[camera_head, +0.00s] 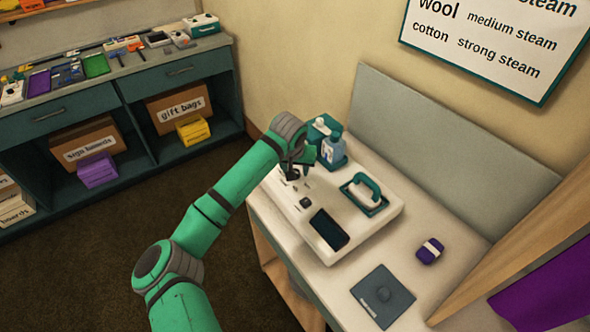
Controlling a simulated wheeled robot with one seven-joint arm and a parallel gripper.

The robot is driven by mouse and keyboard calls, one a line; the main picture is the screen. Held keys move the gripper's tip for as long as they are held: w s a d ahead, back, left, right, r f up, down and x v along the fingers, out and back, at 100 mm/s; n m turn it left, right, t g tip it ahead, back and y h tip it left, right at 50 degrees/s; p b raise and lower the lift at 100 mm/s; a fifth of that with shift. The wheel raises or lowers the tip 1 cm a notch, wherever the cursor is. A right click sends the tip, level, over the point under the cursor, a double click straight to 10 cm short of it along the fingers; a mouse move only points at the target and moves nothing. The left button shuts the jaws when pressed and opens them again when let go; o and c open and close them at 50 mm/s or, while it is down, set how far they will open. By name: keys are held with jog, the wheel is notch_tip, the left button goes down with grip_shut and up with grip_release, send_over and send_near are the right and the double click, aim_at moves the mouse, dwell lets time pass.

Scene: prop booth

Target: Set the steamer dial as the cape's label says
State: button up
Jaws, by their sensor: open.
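My gripper (295,170) is open over the steamer's back left end, behind that knob, and partly hides the controls there. Whether it touches anything is unclear. Purple cloth (552,288), possibly the cape, shows at the lower right edge; no label on it is visible.
A wall chart (490,42) reads wool medium steam, cotton strong steam; its top line is cut off. A teal caddy with a bottle (331,150) stands behind the steamer. A purple banded item (430,251) and grey pad (382,297) lie right. A cluttered shelf unit (120,80) stands left.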

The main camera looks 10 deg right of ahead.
jog(key=shift+w+f, duration=0.15)
jog(key=shift+f, duration=0.2)
jog(key=shift+c, duration=0.4)
jog(key=shift+a, duration=0.1)
jog(key=c, duration=0.9)
jog(key=shift+c, duration=0.2)
